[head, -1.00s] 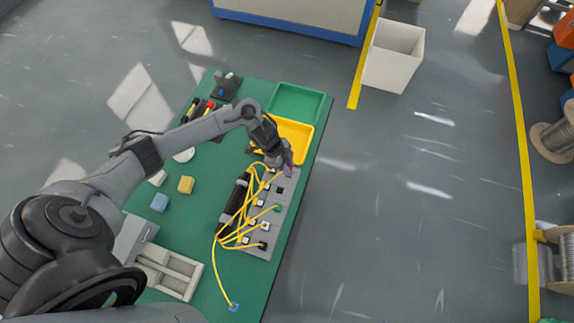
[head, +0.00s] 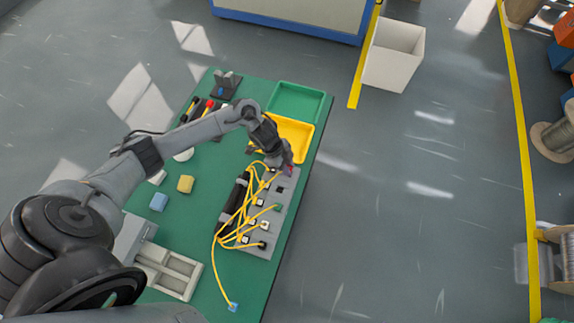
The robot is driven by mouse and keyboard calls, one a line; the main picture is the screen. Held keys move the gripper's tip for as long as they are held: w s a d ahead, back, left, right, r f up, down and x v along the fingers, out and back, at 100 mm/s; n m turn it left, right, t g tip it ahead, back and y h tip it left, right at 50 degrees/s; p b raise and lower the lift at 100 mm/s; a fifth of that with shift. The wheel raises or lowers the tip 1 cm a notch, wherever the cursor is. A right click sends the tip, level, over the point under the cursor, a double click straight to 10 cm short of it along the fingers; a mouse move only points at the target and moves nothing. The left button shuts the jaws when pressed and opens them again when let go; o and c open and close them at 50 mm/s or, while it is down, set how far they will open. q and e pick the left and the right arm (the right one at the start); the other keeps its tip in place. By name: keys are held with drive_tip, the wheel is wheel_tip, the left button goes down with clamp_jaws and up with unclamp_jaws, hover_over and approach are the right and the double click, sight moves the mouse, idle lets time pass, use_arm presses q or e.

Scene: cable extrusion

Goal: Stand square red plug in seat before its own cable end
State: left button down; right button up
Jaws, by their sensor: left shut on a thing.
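My left gripper (head: 288,166) is at the far right end of the grey seat block (head: 284,206), low over it. It is shut on a small reddish-purple piece (head: 290,170), which looks like the red plug; the fingers mostly hide it. I cannot tell its tilt or whether it touches a seat. The block has a row of dark and white square seats, with yellow cables (head: 226,229) looping along its left side. A blue plug (head: 233,307) lies at a cable end near the table's front. My right gripper is not in view.
A yellow tray (head: 303,128) and a green tray (head: 321,100) lie just beyond the gripper. Yellow (head: 185,184) and blue (head: 159,202) blocks and a grey divided box (head: 182,288) are on the left. The green table (head: 200,230) has bare room left of the cables.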

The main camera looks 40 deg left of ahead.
use_arm(q)
drive_tip(key=shift+f+b, duration=0.4)
drive_tip(key=shift+f, duration=0.3)
drive_tip(key=c, duration=0.9)
unclamp_jaws()
drive_tip(key=shift+o, duration=0.2)
